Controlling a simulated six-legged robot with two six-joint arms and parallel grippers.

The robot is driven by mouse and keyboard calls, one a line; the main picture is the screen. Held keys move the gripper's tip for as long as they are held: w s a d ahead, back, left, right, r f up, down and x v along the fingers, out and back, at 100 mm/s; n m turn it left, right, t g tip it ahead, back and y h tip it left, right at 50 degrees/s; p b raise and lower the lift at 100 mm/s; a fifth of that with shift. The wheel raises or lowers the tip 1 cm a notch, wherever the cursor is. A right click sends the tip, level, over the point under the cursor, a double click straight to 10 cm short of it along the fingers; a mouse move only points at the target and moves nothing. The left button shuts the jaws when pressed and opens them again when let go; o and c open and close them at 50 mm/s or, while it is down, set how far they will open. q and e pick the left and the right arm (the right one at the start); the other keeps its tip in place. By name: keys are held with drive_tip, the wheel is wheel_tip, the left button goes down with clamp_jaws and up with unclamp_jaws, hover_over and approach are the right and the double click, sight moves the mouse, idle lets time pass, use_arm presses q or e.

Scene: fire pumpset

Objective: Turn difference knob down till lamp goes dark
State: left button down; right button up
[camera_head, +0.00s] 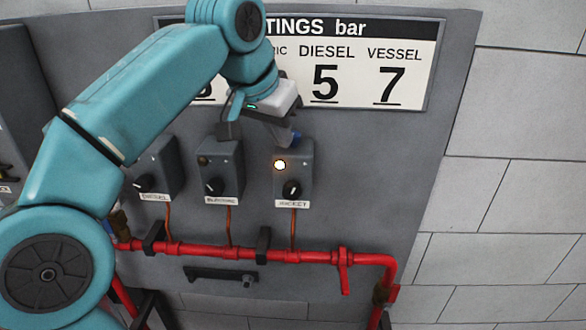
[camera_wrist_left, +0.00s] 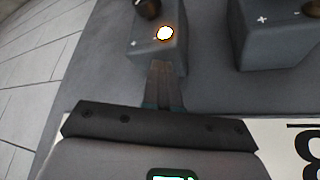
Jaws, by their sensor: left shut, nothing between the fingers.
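The jockey switch box (camera_head: 306,155) is the right one of three grey boxes on the panel. Its round lamp (camera_head: 279,165) glows, and its black knob (camera_head: 291,189) sits below the lamp. My left gripper (camera_head: 295,139) is shut and empty at the top of this box, above the lamp and knob. In the left wrist view the shut fingers (camera_wrist_left: 162,66) point at the box, with the lit lamp (camera_wrist_left: 164,33) just beyond the tips and the dark knob (camera_wrist_left: 149,8) cut by the frame edge. I cannot tell whether the fingertips touch the box. My right gripper is not in view.
The electric box (camera_head: 220,165) and diesel box (camera_head: 158,168) stand to the left, each with a black knob. A settings sign (camera_head: 345,65) hangs above. A red pipe (camera_head: 315,256) runs below the boxes. The panel right of the jockey box is clear.

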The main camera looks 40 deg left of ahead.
use_arm(q)
drive_tip(key=shift+d, duration=0.1)
idle(0.3)
drive_tip(key=shift+s+d+f, duration=0.1)
idle(0.5)
wheel_tip(320, 180, up, 6)
drive_tip(key=p, duration=0.1)
drive_tip(key=shift+s, duration=0.15)
drive_tip(key=shift+s, duration=0.1)
idle(0.5)
